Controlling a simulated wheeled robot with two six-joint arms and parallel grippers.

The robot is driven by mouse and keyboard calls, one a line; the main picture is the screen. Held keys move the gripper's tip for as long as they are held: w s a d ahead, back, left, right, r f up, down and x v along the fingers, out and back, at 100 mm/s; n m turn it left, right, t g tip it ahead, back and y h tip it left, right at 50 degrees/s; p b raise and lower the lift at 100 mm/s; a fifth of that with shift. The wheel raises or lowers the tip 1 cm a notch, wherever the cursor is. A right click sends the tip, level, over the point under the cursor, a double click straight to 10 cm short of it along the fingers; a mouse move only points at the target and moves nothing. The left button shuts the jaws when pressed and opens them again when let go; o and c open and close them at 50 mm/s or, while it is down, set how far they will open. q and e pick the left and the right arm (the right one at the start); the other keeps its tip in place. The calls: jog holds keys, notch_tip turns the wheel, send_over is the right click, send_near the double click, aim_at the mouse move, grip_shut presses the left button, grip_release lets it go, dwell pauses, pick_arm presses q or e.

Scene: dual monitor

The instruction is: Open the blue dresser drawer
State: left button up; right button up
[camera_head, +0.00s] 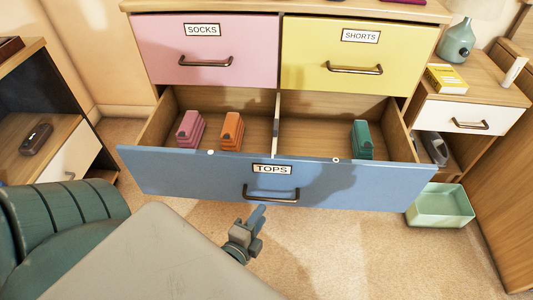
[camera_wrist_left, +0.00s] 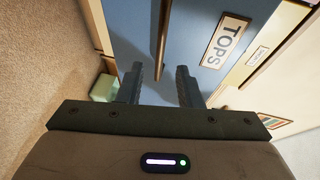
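The blue dresser drawer (camera_head: 205,172), labelled TOPS, stands pulled well out, with its inside and divider showing. Folded clothes lie in it: pink (camera_head: 190,128) and orange (camera_head: 231,131) stacks left of the divider, a green stack (camera_head: 362,140) on the right. Its dark bar handle (camera_head: 271,198) is on the front. My left gripper (camera_head: 260,213) is just in front of and below the handle. In the left wrist view the gripper (camera_wrist_left: 159,84) is open, and the handle (camera_wrist_left: 162,35) runs down towards the gap between the fingers; contact cannot be told. My right gripper is not in view.
Above are shut pink SOCKS (camera_head: 235,50) and yellow SHORTS (camera_head: 325,75) drawers. A nightstand (camera_head: 467,84) and a green bin (camera_head: 440,207) stand at the right. A green chair (camera_head: 60,225) and a cabinet (camera_head: 40,120) are at the left. Carpet (camera_head: 330,250) is clear in front.

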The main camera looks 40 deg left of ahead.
pick_arm(q)
jog(key=shift+b+v, duration=0.3)
jog(key=shift+v, duration=1.15)
